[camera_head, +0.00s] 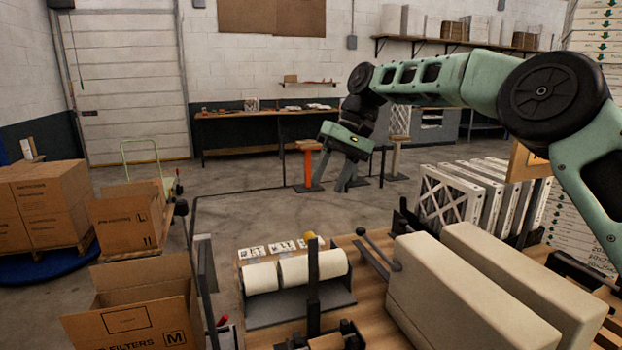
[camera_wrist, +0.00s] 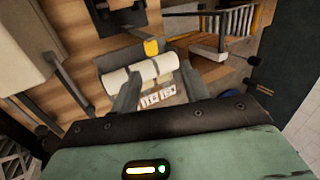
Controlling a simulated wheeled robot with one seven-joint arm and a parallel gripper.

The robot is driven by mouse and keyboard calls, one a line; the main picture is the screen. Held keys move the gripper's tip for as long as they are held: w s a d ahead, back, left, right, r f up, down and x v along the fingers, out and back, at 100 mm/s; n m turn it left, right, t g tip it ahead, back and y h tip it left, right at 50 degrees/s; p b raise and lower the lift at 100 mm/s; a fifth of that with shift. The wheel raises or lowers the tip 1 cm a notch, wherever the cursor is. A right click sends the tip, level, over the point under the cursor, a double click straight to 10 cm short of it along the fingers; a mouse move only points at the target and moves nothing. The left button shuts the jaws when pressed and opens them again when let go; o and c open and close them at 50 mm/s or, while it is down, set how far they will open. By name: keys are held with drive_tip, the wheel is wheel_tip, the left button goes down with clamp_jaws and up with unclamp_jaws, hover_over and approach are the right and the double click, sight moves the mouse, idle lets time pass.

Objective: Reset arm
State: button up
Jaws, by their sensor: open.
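My arm (camera_head: 430,80) reaches from the right across the upper part of the head view, and its end hangs down over the area beyond the workbench. My gripper (camera_head: 331,183) points downward, open, with nothing seen between its fingers. In the wrist view the gripper (camera_wrist: 156,84) shows two separated grey fingers. Beyond them lie white rolls (camera_wrist: 143,74) and printed labels (camera_wrist: 158,95) on the bench, apart from the gripper as far as I can tell. The rolls (camera_head: 297,273) sit in a dark holder in the head view.
The wooden workbench (camera_head: 375,262) carries two long beige blocks (camera_head: 480,290) and a row of white-framed filters (camera_head: 450,195). An open carton (camera_head: 135,310) stands left of it, with stacked cartons (camera_head: 45,200) farther left.

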drive_tip(key=s+a+f+n+h+b, duration=0.1)
drive_tip(key=s+a+f+b, duration=0.2)
drive_tip(key=s, duration=0.7)
drive_tip(key=s+a+f+n+h+b, duration=0.1)
drive_tip(key=s+a+f+n, duration=0.2)
drive_tip(key=s, duration=0.6)
drive_tip(key=s+d+f+b, duration=0.1)
drive_tip(key=s+d+f, duration=0.3)
drive_tip(key=s, duration=0.3)
drive_tip(key=s+d+f+t+h+b, duration=0.1)
drive_tip(key=s+d+f, duration=0.3)
drive_tip(key=s, duration=0.4)
drive_tip(key=s+d+f+h+b, duration=0.1)
drive_tip(key=s+d+f+b, duration=0.1)
drive_tip(key=s+d+f, duration=0.2)
drive_tip(key=s+f, duration=0.2)
drive_tip(key=s, duration=0.1)
drive_tip(key=shift+s+f+t, duration=0.15)
drive_tip(key=shift+s+t, duration=0.1)
drive_tip(key=shift+t, duration=0.15)
